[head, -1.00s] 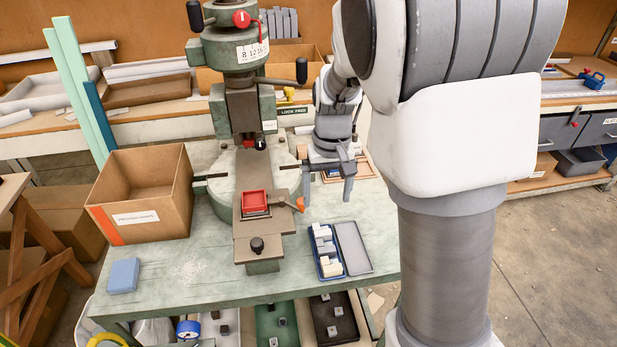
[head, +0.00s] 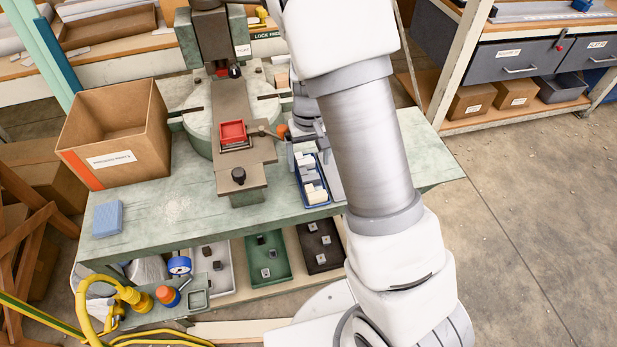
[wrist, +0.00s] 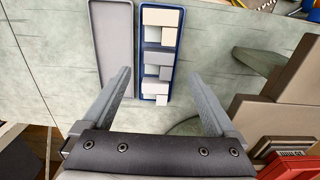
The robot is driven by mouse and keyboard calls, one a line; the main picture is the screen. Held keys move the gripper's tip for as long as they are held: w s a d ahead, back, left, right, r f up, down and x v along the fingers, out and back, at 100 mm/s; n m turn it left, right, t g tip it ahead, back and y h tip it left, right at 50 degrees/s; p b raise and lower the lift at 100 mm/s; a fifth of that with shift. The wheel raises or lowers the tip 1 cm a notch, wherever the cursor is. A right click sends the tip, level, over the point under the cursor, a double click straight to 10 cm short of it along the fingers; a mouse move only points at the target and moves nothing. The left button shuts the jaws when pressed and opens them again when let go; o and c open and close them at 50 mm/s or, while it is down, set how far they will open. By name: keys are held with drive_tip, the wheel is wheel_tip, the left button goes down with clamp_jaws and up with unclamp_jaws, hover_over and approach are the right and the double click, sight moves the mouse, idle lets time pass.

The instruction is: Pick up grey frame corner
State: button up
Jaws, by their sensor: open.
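A blue tray (wrist: 146,96) stands on the green press table in the wrist view, holding a row of small cream, white and grey blocky pieces. A grey piece (wrist: 158,57), which looks like the grey frame corner, lies near the tray's middle between paler pieces. My gripper (wrist: 160,76) is open and empty, its two fingers spread on either side of the tray's line. In the head view my gripper (head: 308,150) is over the far end of the blue tray (head: 325,204). It partly hides the pieces there, and its height above them is hard to tell.
A flat grey tray (wrist: 112,60) lies beside the blue one. The fly press bed (head: 236,180) with a red part (head: 232,131) stands close to my gripper. A cardboard box (head: 120,140) and a blue block (head: 108,218) are at the table's left. The table's right end is clear.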

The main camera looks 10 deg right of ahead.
sight(310, 171)
wheel_tip(310, 171, down, 5)
drive_tip(key=shift+d+r+b, duration=0.1)
drive_tip(key=shift+b, duration=0.2)
drive_tip(key=c, duration=1.4)
drive_tip(key=shift+c, duration=0.2)
